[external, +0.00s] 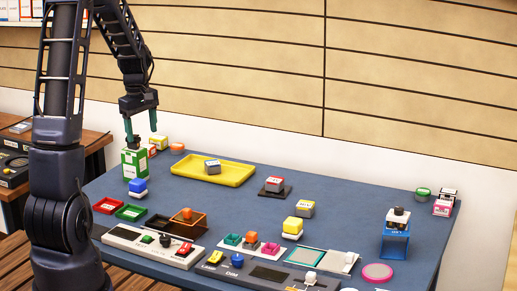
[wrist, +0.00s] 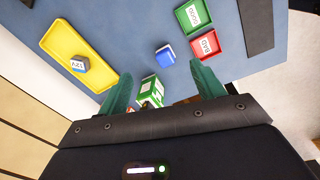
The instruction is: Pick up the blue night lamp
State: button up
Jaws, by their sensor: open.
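A small block with a blue top and white base (external: 138,186), which looks like the blue night lamp, stands on the blue-grey table in front of a green and white box (external: 134,164). In the wrist view the blue block (wrist: 166,54) lies beyond the fingertips, apart from them. My gripper (external: 141,134) is open, pointing down at the table's far left, just above the green box. In the wrist view the green box (wrist: 150,91) shows between the teal fingers of my gripper (wrist: 162,82). Whether a finger touches the box I cannot tell.
A yellow tray (external: 238,174) holding a grey block is right of the gripper. Red (external: 108,205) and green (external: 131,212) bins sit near the blue block. Control panels line the front edge. A blue stand (external: 395,243) is at the right. The table's middle is partly clear.

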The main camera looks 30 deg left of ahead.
aim_at(137, 180)
jog(key=w+a+f+n, duration=0.1)
jog(key=a+f, duration=0.1)
jog(key=f, duration=0.1)
jog(key=w+a+f+n, duration=0.1)
jog(key=a+f, duration=0.1)
jog(key=f, duration=0.2)
jog(key=w+a+f+n+g, duration=0.1)
jog(key=w+a+f, duration=0.1)
jog(key=f, duration=0.2)
jog(key=shift+w+n, duration=0.1)
jog(key=shift+n, duration=0.2)
jog(key=f, duration=1)
jog(key=shift+s+f, duration=0.2)
jog(key=shift+f, duration=0.1)
jog(key=c, duration=1.1)
